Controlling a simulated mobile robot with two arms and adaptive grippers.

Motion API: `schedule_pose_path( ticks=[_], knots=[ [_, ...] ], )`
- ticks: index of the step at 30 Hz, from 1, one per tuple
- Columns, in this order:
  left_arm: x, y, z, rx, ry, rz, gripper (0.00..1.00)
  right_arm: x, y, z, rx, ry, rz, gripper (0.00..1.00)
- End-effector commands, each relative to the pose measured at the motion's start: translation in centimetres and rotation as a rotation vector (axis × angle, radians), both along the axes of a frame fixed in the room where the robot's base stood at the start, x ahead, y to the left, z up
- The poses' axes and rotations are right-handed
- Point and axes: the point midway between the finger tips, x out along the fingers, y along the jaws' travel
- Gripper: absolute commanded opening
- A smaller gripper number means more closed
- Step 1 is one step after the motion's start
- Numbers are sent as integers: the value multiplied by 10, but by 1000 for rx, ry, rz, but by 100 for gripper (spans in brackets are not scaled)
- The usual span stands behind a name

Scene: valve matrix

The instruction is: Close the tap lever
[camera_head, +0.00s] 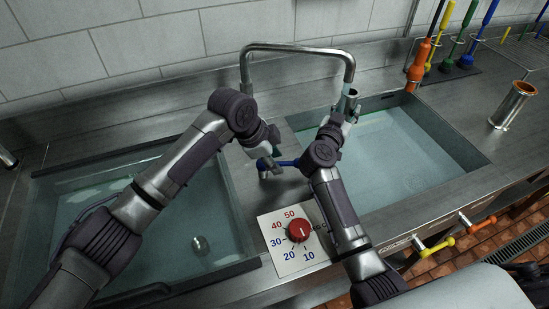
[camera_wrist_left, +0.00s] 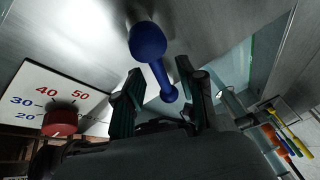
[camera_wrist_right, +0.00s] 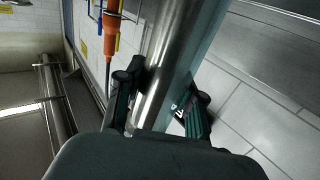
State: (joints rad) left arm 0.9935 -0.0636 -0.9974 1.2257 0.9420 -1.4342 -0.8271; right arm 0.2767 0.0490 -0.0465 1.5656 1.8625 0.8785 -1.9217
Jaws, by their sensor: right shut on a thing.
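The steel tap (camera_head: 300,48) arches up between the two sinks and its spout end (camera_head: 350,92) hangs over the right sink. Its blue lever (camera_head: 288,163) sits low between the sinks and also shows in the left wrist view (camera_wrist_left: 155,60). My left gripper (camera_head: 272,152) is open at the lever. In the left wrist view its fingers (camera_wrist_left: 160,95) stand apart on either side of the lever's thin end; I cannot tell whether they touch it. My right gripper (camera_head: 345,112) is shut on the spout, seen as a steel pipe between its fingers in the right wrist view (camera_wrist_right: 165,75).
A white dial plate (camera_head: 280,260) with a red knob (camera_head: 299,230) lies in front of the lever. The left sink (camera_head: 215,180) and right sink (camera_head: 450,140) hold water. A steel cylinder (camera_head: 511,105) stands at right. Yellow and orange valve handles (camera_head: 437,248) stick out in front.

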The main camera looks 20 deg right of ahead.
Motion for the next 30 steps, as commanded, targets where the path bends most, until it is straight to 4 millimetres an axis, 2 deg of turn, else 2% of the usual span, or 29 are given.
schedule_pose_path(
  ticks=[6, 13, 24, 30],
  knots=[
    [0, 0, 0, 0, 0, 0, 38, 0, 0, 1, -1, -2, 0, 0],
    [0, 0, 0, 0, 0, 0, 0, 0, 0, 1, -1, -2, 0, 0],
    [0, 0, 0, 0, 0, 9, 0, 0, 0, 1, -1, -2, 0, 0],
    [4, -3, 1, -2, 0, 177, 0, 0, 0, 1, -1, -2, 0, 0]
  ],
)
